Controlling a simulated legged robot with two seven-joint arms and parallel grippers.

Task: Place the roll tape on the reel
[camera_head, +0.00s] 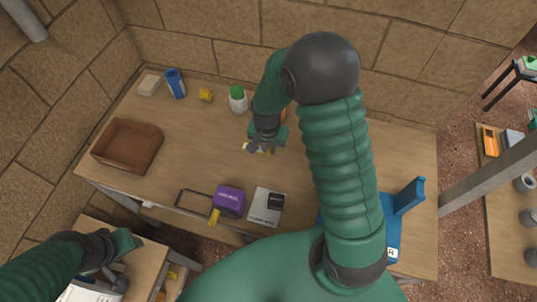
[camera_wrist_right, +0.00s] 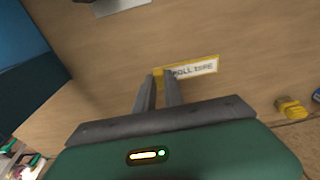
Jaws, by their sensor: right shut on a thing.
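My right gripper (camera_head: 255,146) is low over the middle of the wooden table (camera_head: 180,150). In the right wrist view its two fingers (camera_wrist_right: 160,78) are close together at the left end of a flat, yellow-edged white piece (camera_wrist_right: 194,68) lettered ROLL TAPE. They are shut on this roll tape, and the fingers cover its left end. A blue stand (camera_head: 408,197) with an upright arm is at the table's right, partly behind my arm; I cannot tell whether it is the reel. My left gripper (camera_head: 113,272) is at the lower left, away from the tape; its opening is unclear.
A brown tray (camera_head: 128,146) is at the left. A blue can (camera_head: 175,83), a yellow piece (camera_head: 206,95) and a green-capped bottle (camera_head: 238,98) stand at the back. A purple box (camera_head: 228,201) and a white device (camera_head: 266,207) are near the front edge. The table's left middle is clear.

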